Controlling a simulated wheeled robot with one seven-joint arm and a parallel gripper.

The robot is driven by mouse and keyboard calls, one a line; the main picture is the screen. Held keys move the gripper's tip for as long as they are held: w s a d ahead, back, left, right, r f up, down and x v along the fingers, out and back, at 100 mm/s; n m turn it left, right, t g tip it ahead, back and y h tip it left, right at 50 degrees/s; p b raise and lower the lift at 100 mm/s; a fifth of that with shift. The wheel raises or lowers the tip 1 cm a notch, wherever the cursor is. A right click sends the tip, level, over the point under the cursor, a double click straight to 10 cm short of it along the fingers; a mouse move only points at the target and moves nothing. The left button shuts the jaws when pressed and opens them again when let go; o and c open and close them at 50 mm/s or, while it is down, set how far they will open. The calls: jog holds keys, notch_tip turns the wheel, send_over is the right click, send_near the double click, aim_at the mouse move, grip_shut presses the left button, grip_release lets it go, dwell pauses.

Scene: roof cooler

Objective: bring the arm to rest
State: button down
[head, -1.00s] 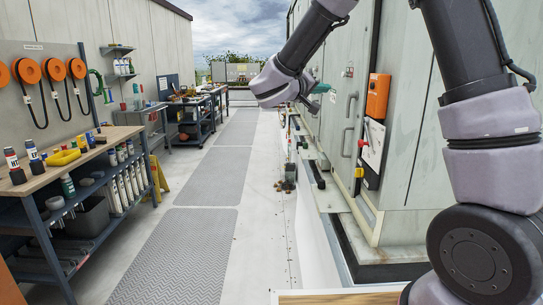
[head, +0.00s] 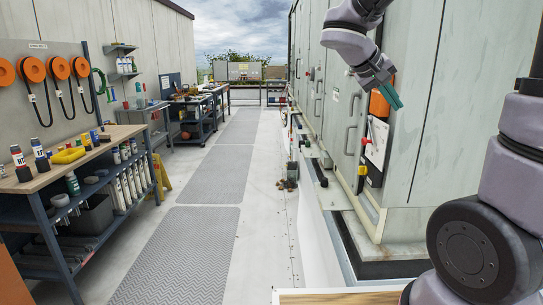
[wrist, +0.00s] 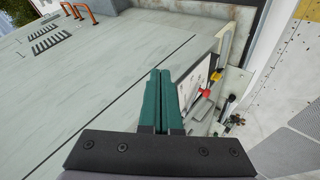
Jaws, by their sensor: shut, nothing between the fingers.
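My gripper (head: 393,97) is in the upper right of the head view, in front of the grey-green cooler cabinet (head: 423,150). Its teal fingers point down and to the right and are shut with nothing between them. They overlap the orange box (head: 379,104) on the cabinet in this view. In the wrist view my gripper (wrist: 161,75) has its two teal fingers side by side, with the cabinet surface (wrist: 80,90) behind them. I cannot tell how far the fingers are from the cabinet.
A switch panel (head: 376,143) with red and yellow parts is on the cabinet. The walkway (head: 190,240) between is clear. A wooden edge (head: 340,297) is in front.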

jog(key=s+a+r+m+t+y, duration=0.1)
jog(key=s+a+y, duration=0.1)
jog(key=s+y, duration=0.3)
jog(key=s+a+r+m+t+y, duration=0.1)
jog(key=s+a+t+y, duration=0.1)
jog(key=s+y, duration=0.4)
jog(key=shift+s+a, duration=0.75)
jog(key=shift+s, duration=0.25)
dwell(1.8)
